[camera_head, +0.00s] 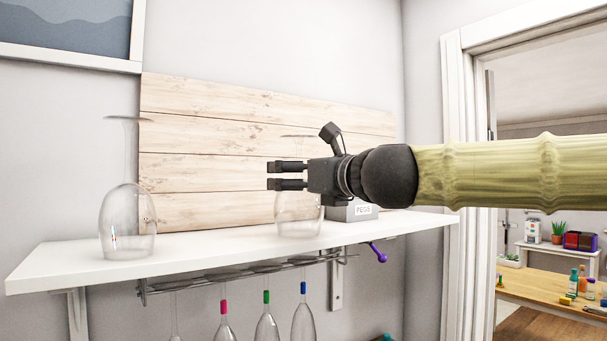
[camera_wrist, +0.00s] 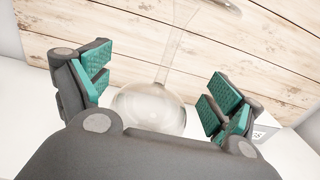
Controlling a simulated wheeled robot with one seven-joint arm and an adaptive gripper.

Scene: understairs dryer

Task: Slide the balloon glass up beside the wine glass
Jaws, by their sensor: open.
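Two clear glasses stand upside down on a white shelf (camera_head: 190,255). The left one (camera_head: 128,222), with a tall bowl, looks like the wine glass. The right one (camera_head: 297,220), with a rounder bowl, looks like the balloon glass; my gripper hides part of its stem. My gripper (camera_head: 270,176) reaches in from the right, level above the shelf, fingers pointing left. In the wrist view, my gripper (camera_wrist: 160,92) is open, and the balloon glass's bowl (camera_wrist: 148,108) shows beyond and between the spread fingers. I cannot tell whether they touch it.
A box labelled PEGS (camera_head: 353,211) stands right of the balloon glass. A plank panel (camera_head: 205,150) backs the shelf. Several flutes with coloured bands hang from a rack (camera_head: 230,276) below. The shelf between the two glasses is clear.

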